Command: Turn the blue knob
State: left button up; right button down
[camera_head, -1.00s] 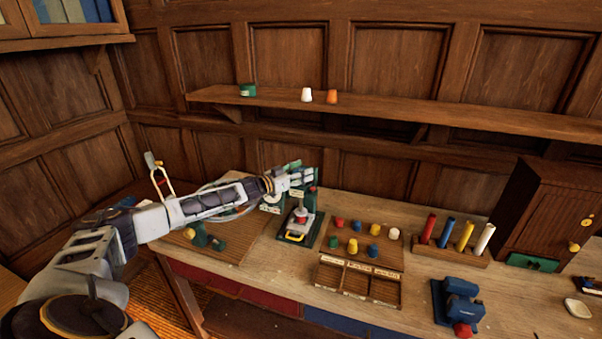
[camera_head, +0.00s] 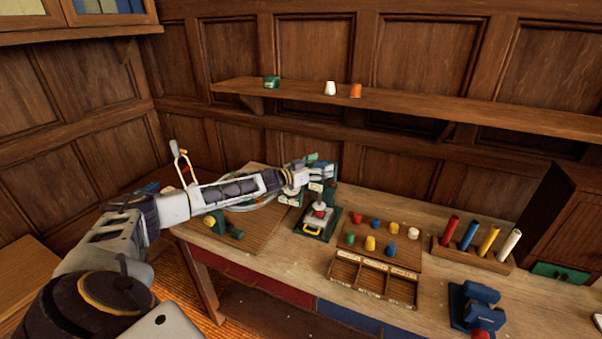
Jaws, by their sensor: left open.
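My left arm reaches in from the left, and my left gripper (camera_head: 322,170) is at the upper part of a green-framed device (camera_head: 330,206) on the bench. The gripper is open, and its fingers look empty. Whether they touch the device I cannot tell. The device has a grey base with a red part and a yellow handle at its front. No blue knob can be made out for certain; the gripper and forearm cover part of the device and the board (camera_head: 257,222) beside it. My right gripper is out of view.
Small coloured pegs (camera_head: 370,243) stand behind a wooden compartment tray (camera_head: 373,277). Several coloured rods (camera_head: 487,240) stand in a rack to the right. A blue vise-like tool (camera_head: 479,305) is at the front right. A wall shelf (camera_head: 430,108) runs above the bench.

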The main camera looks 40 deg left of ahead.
pick_arm(q)
jog(key=v, duration=1.1)
jog(key=shift+s, duration=0.2)
dwell(1.0)
jog(key=shift+a, duration=0.1)
dwell(0.4)
